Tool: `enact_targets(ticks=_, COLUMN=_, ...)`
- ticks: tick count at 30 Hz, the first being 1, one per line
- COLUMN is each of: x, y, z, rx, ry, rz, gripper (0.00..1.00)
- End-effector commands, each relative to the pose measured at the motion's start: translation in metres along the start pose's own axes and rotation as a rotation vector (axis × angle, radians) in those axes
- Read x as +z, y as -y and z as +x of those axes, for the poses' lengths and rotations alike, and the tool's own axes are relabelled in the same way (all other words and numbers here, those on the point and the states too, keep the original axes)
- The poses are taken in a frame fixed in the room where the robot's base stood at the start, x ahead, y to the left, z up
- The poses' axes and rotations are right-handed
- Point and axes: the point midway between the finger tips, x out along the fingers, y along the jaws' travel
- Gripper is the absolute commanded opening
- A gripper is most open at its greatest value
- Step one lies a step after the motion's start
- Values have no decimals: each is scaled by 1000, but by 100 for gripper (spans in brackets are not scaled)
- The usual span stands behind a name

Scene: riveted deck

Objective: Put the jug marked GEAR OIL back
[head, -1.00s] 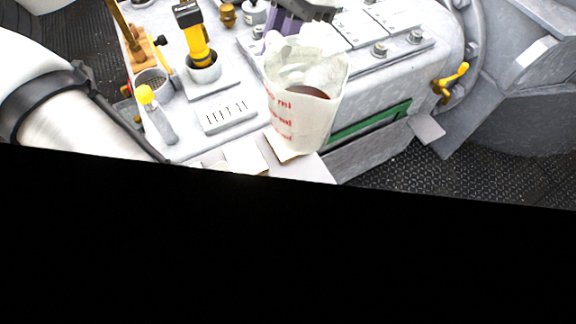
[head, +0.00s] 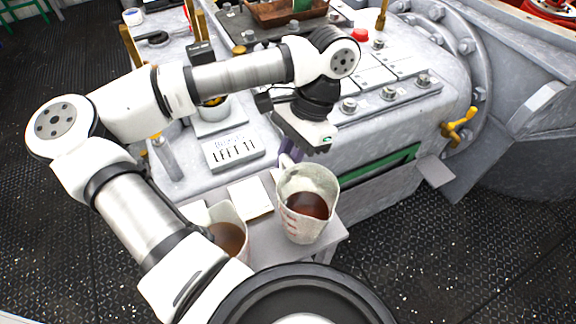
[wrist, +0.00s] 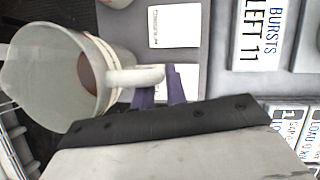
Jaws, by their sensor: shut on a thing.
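A translucent jug (head: 308,203) with brown liquid and red markings is upright at the right end of a small pale shelf (head: 268,240). My gripper (head: 289,158), with purple fingers, is shut on its handle from behind. In the wrist view the jug (wrist: 85,75) is at the left, its handle (wrist: 135,77) between the fingers (wrist: 160,85). I cannot tell whether the jug's base touches the shelf. A second jug (head: 228,238) with brown liquid stands to the left, partly hidden by my arm. No GEAR OIL marking is readable on either.
A pale card (head: 250,197) lies on the shelf between the jugs; a printed card also shows in the wrist view (wrist: 174,24). Behind is a grey machine with a LEFT 11 plate (head: 234,150), a yellow valve handle (head: 459,127) and a copper tray (head: 285,10).

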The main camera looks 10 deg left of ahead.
Motion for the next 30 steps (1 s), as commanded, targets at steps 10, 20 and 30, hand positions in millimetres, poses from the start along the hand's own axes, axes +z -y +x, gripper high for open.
enact_targets(ticks=10, x=-11, y=1, z=24, rx=0, ry=0, rz=1, gripper=0)
enact_targets(ticks=20, x=-12, y=1, z=27, rx=0, ry=0, rz=0, gripper=19)
enact_targets(ticks=30, x=-12, y=1, z=27, rx=0, ry=0, rz=0, gripper=36)
